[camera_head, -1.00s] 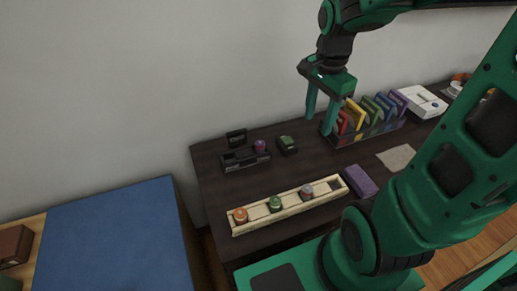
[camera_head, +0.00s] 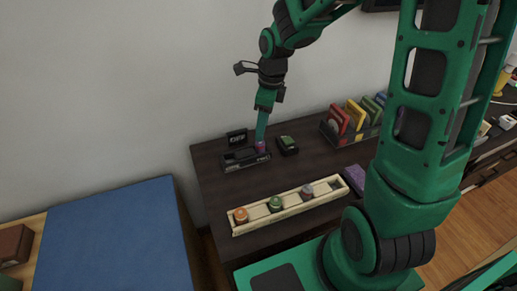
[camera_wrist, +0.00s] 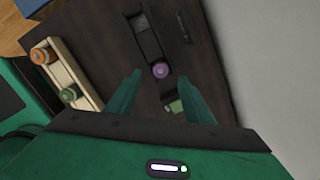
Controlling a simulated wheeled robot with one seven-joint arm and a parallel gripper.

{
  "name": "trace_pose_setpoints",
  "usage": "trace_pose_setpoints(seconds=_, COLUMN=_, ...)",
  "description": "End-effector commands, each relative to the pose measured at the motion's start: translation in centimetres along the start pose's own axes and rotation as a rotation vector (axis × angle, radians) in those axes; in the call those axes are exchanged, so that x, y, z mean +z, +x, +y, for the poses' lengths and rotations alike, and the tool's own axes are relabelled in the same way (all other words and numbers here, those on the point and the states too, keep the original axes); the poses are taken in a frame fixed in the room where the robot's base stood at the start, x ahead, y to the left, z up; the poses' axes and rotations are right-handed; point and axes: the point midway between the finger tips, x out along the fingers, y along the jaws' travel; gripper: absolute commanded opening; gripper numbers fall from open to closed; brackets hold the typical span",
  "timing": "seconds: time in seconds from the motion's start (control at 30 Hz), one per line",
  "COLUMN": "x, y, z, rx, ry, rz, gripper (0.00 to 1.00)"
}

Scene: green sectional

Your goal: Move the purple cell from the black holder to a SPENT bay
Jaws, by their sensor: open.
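The purple cell (camera_head: 261,146) stands in the right end of the black holder (camera_head: 234,164) on the dark table. It also shows in the wrist view (camera_wrist: 161,70), at the near end of the holder (camera_wrist: 148,42). My gripper (camera_head: 262,137) points down just above the purple cell. In the wrist view my gripper (camera_wrist: 158,85) is open, with the cell seen between and beyond its fingertips. I cannot tell whether the fingers reach around it. A small dark sign (camera_head: 237,138) stands behind the holder; its lettering is too small to read.
A cream tray (camera_head: 290,210) in front holds orange, green and greyish-purple cells, with an empty space at its right end. A green-topped block (camera_head: 287,145) sits just right of the holder. A rack of coloured cases (camera_head: 350,122) and a purple block (camera_head: 355,178) lie farther right.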

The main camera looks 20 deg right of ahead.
Motion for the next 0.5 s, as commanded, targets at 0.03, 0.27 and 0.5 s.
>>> trace_pose_setpoints(seconds=0.03, x=0.0, y=0.7, z=0.1, rx=0.003, ry=-0.001, rz=0.002, gripper=0.47)
trace_pose_setpoints(seconds=0.27, x=-0.1, y=2.1, z=0.0, rx=0.001, ry=-0.001, rz=0.002, gripper=0.47)
trace_pose_setpoints(seconds=0.5, x=-0.4, y=5.3, z=-0.2, rx=0.003, ry=-0.002, rz=0.002, gripper=0.47)
